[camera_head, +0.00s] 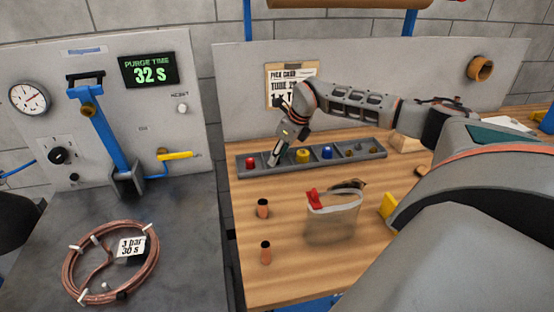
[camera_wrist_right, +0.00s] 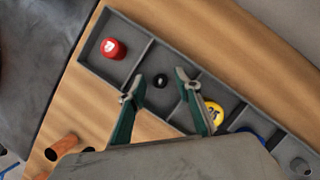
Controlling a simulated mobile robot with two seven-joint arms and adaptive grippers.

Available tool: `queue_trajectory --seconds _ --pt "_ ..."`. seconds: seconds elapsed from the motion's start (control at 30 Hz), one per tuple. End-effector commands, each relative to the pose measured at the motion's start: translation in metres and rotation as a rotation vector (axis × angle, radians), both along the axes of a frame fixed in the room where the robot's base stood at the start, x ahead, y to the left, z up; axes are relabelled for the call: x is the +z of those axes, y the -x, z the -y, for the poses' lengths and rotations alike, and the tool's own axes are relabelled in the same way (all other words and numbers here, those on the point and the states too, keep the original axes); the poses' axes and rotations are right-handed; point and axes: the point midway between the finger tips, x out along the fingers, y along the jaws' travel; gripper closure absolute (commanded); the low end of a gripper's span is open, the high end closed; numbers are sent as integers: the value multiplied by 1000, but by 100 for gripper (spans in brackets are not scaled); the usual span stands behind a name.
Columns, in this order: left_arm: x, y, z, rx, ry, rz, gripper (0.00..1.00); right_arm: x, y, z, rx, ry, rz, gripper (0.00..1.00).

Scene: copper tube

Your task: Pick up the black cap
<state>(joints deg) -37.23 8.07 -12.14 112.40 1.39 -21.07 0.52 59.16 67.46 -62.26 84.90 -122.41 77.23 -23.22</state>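The black cap (camera_wrist_right: 160,80) is a small round piece with a pale centre, lying in a compartment of the grey tray (camera_head: 375,154). In the right wrist view it lies between the two spread fingers of my right gripper (camera_wrist_right: 155,87), a little beyond their tips. My right gripper (camera_head: 275,160) is open and points down over the tray's second compartment from the left, between the red cap (camera_head: 251,162) and the yellow cap (camera_head: 303,155). In the head view the gripper hides the black cap. My left gripper is not in view.
A blue cap (camera_head: 327,152) is further right in the tray. Two copper tube pieces (camera_head: 263,208) (camera_head: 265,252) stand on the wooden table. A clear bag (camera_head: 333,217) with a red clip is beside them. A copper coil (camera_head: 154,262) lies on the grey bench at left.

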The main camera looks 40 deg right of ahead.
Motion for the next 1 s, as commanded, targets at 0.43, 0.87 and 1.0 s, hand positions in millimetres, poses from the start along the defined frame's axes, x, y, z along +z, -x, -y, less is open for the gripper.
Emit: queue_trajectory --seconds 0.43,0.87,1.0 --pt "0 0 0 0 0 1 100 1 0 0 0 0 0 93" --pt "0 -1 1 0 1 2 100 23 0 0 1 0 3 93" --pt "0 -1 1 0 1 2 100 48 -1 0 -1 -1 5 93"
